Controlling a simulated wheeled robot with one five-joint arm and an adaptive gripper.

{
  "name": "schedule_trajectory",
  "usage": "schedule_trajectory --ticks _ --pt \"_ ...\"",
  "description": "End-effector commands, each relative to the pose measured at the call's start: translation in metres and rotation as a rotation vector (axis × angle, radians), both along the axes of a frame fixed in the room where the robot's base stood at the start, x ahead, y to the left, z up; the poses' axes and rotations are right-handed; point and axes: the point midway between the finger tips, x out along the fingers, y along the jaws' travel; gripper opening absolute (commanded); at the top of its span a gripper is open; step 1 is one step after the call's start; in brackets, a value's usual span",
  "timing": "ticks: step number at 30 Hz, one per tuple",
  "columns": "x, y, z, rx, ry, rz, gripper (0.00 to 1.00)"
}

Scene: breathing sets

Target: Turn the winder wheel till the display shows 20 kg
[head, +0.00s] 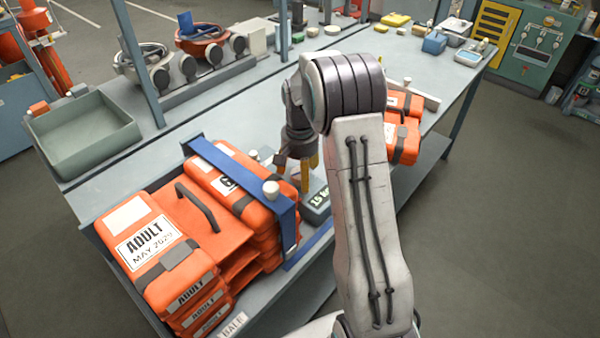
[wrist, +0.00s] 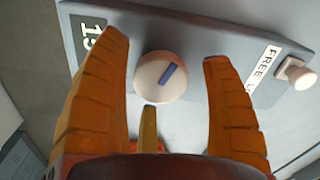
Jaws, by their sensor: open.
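A grey winder box (wrist: 200,25) fills the upper part of the wrist view. Its display (wrist: 88,38) is partly hidden by my finger and shows 15; in the head view the display (head: 319,197) reads 15 kg. The round cream wheel (wrist: 160,78) with a blue mark sits on the box face. My gripper (wrist: 162,60) is open, its orange fingers on either side of the wheel and a third finger below it. I cannot tell if they touch. In the head view my gripper (head: 298,172) hides the wheel.
A pale knob (wrist: 298,74) sticks out beside a FREE label (wrist: 263,68). Orange ADULT packs (head: 150,240) under a blue strap (head: 235,165) are stacked close left of my gripper. More orange packs (head: 403,135) lie behind my arm. A green tray (head: 85,140) stands at left.

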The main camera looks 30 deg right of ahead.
Motion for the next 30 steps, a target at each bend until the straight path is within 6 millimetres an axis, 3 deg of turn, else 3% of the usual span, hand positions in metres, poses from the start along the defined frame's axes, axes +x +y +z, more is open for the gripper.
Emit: schedule_trajectory --ticks 11,24,30 --pt "0.001 0.0 0.015 -0.001 -0.005 0.0 0.74" --pt "0.001 0.0 0.087 -0.001 -0.006 0.0 0.74" --pt "0.001 0.0 0.109 -0.001 -0.004 0.0 0.74"
